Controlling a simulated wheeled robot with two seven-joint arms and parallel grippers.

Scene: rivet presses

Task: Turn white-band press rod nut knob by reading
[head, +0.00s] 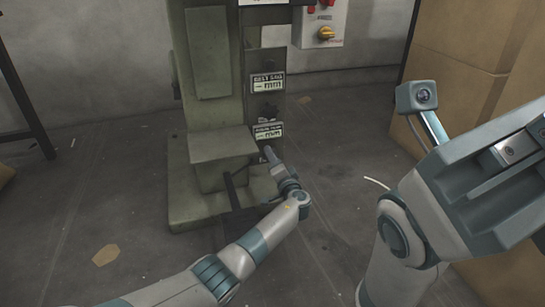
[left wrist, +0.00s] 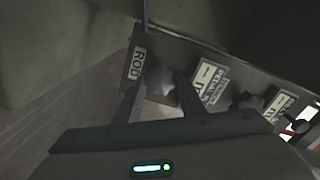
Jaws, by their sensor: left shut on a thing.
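The green press (head: 212,115) stands at the middle back of the head view. No white band shows clearly on it. In the left wrist view a ROD label (left wrist: 137,66) sits on its panel, and the rod nut knob (left wrist: 160,78) is beside that label. My left gripper (left wrist: 161,92) has a finger on each side of this knob and is shut on it. In the head view the left gripper (head: 268,155) reaches the low end of the panel, and the knob is hidden there. My right gripper (head: 510,155) is large at the right; its fingertips are not clear.
Reading labels (head: 268,82) and (head: 268,131) sit higher on the panel, with a dark knob (head: 268,111) between them. A switch box (head: 323,22) hangs on the wall. Cardboard boxes (head: 460,65) stand at the right. The floor left of the press is mostly clear.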

